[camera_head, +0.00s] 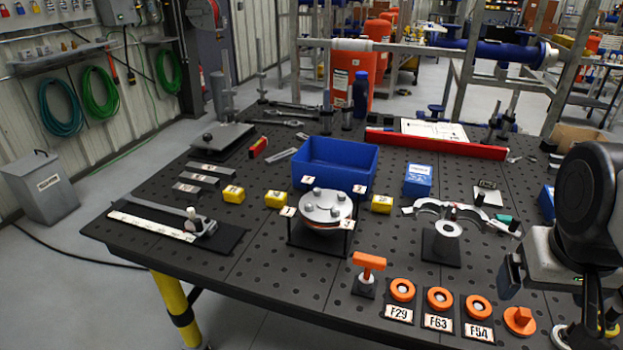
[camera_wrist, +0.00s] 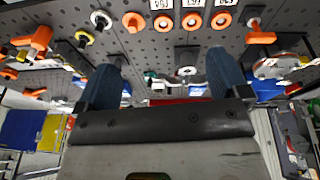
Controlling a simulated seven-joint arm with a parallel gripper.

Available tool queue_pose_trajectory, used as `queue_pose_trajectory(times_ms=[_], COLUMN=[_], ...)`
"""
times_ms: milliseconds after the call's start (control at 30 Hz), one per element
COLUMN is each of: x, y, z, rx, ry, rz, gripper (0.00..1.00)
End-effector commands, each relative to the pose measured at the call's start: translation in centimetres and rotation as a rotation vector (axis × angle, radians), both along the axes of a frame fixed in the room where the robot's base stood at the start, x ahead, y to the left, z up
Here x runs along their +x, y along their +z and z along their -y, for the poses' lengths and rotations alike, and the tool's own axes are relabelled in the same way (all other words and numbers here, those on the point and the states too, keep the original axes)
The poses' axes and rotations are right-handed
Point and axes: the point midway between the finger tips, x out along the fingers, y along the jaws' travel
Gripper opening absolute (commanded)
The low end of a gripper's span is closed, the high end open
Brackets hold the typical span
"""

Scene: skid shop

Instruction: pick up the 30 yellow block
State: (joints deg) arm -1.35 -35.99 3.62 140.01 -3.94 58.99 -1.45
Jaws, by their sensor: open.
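Three small yellow blocks stand in a loose row on the dark perforated table in the head view: a left one (camera_head: 233,194), a middle one (camera_head: 275,200) and a right one (camera_head: 381,204) beside the round flange. Their markings are too small to read, so I cannot tell which is the 30. My gripper is at the right edge of the head view, away from all three blocks. In the wrist view my gripper (camera_wrist: 165,75) shows two blue-padded fingers spread wide with nothing between them.
A bolted round flange (camera_head: 326,208) on a stand is between the middle and right blocks. A blue bin (camera_head: 336,163) stands behind. Orange rings (camera_head: 440,298) with labels and an orange T-handle (camera_head: 369,264) line the front. A blue box (camera_head: 418,180) sits right of the right block.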

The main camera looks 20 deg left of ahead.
Motion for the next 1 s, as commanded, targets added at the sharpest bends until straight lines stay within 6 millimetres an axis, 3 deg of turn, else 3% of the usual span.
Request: queue_pose_trajectory(times_ms=[267,567,767,1000], x=[4.9,12.6,17.8,23.5], y=[1.0,2.5,3.2,3.7], z=[-1.0,-4.4,-8.1,-14.3], rx=[-0.169,-0.435,-0.614,-0.837], ry=[0.243,0.628,0.885,1.196], rz=[-0.004,-0.005,-0.004,-0.003], gripper=[0.94,0.94,0.94,0.94])
